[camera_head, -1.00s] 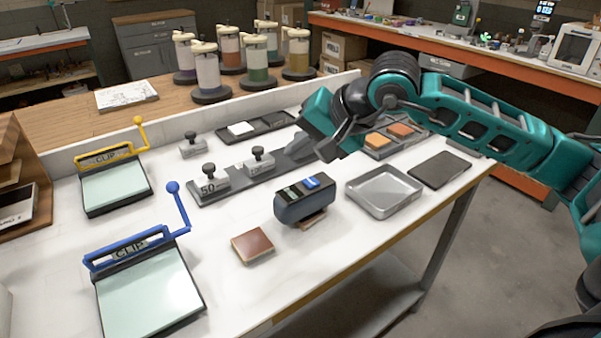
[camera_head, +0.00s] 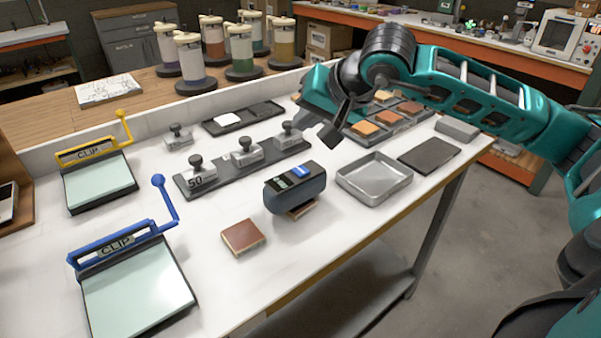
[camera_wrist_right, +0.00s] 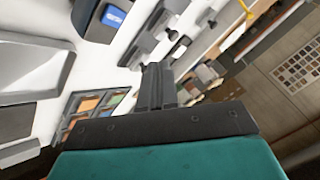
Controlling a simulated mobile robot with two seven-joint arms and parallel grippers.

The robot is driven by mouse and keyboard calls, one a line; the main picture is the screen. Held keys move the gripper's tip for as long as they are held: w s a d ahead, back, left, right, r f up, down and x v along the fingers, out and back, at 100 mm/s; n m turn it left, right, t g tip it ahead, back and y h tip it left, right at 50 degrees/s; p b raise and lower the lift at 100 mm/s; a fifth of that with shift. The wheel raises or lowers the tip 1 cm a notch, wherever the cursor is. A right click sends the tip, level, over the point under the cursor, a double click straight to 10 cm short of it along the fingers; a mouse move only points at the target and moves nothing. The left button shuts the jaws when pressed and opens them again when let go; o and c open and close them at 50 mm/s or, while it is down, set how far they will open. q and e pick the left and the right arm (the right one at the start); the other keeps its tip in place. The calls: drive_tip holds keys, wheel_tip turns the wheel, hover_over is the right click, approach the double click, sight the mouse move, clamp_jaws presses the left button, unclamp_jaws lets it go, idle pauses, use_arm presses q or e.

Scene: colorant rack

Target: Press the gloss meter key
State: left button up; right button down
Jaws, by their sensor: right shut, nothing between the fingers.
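The gloss meter (camera_head: 296,190) is a dark blue-grey block with a blue key (camera_head: 302,171) and a small display on top. It rests on a small brown panel near the middle of the white bench. The meter also shows at the top of the right wrist view, with its blue key (camera_wrist_right: 113,16). My right gripper (camera_head: 331,136) is shut and empty, in the air above and behind the meter, to its right, apart from it. Its shut fingers show in the right wrist view (camera_wrist_right: 155,72). My left gripper is out of view.
A metal tray (camera_head: 408,176) and a dark pad (camera_head: 429,156) lie right of the meter. A weight rack (camera_head: 230,173) stands behind it. A brown tile (camera_head: 243,237) and blue clip board (camera_head: 140,292) lie left. Bare bench lies in front of the meter.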

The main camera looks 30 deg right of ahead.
drive_tip(key=b, duration=0.4)
hover_over(305, 172)
wheel_tip(305, 172, down, 6)
drive_tip(key=shift+f, duration=0.2)
drive_tip(key=shift+f+b, duration=0.25)
drive_tip(key=shift+b, duration=0.15)
idle(0.5)
idle(0.5)
